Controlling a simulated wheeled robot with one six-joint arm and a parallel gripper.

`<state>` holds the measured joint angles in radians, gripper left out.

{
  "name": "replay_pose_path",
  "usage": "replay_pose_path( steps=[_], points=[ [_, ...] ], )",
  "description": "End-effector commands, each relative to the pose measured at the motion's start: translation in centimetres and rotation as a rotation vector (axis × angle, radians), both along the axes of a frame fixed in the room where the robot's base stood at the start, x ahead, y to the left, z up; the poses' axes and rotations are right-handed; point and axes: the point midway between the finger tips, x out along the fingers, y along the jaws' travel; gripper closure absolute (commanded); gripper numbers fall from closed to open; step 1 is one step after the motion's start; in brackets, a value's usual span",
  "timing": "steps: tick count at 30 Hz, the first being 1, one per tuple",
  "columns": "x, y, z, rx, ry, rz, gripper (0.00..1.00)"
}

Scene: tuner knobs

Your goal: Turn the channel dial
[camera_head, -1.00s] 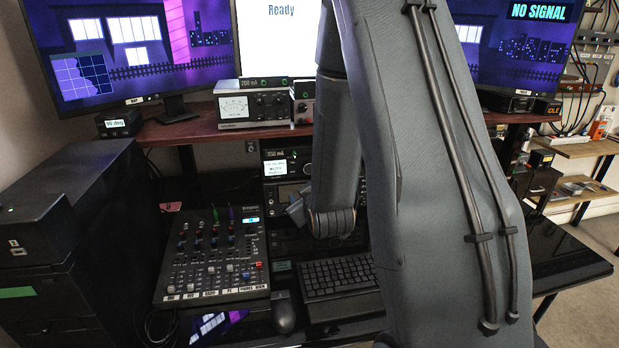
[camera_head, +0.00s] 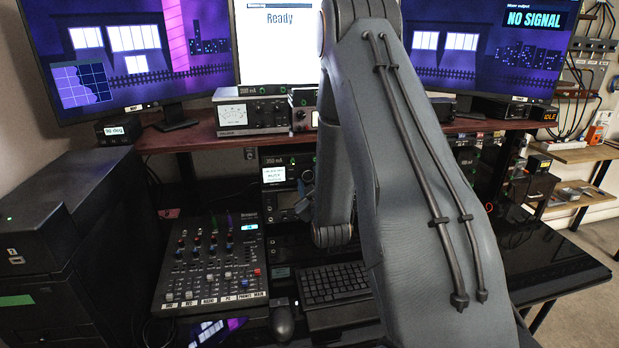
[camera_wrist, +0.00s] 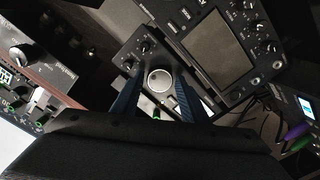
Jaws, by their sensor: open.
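In the wrist view a large round pale knob (camera_wrist: 159,80) sits on a dark panel, with smaller knobs beside it. It looks like the channel dial, but I cannot read a label on it. My gripper (camera_wrist: 154,76) is open, with one blue finger on each side of this knob. I cannot tell whether the fingers touch it. In the head view my arm hides most of the gripper, in front of the rack unit with a small lit screen (camera_head: 274,174). The dial cannot be made out clearly there.
A unit with a large grey screen (camera_wrist: 212,48) and several knobs adjoins the panel. In the head view a mixer (camera_head: 212,264), a keyboard (camera_head: 335,283) and a mouse (camera_head: 283,322) lie below. A shelf (camera_head: 185,139) carrying meters and monitors runs above.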

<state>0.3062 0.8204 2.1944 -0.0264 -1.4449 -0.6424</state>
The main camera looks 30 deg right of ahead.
Motion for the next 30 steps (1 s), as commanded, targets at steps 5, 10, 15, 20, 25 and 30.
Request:
replay_pose_path(
  steps=[5,10,15,20,25,30],
  points=[
    [0.61,-0.17,0.01,0.000,0.001,-0.001,0.60],
    [0.60,-0.16,-0.02,0.000,0.001,0.000,0.60],
    [0.59,-0.16,-0.02,0.001,0.001,0.000,0.85],
    [0.57,-0.15,-0.03,0.003,0.001,0.000,0.90],
    [0.57,-0.14,-0.08,0.032,-0.008,0.000,0.90],
    [0.57,-0.13,-0.15,0.108,-0.029,0.001,0.90]
  ],
)
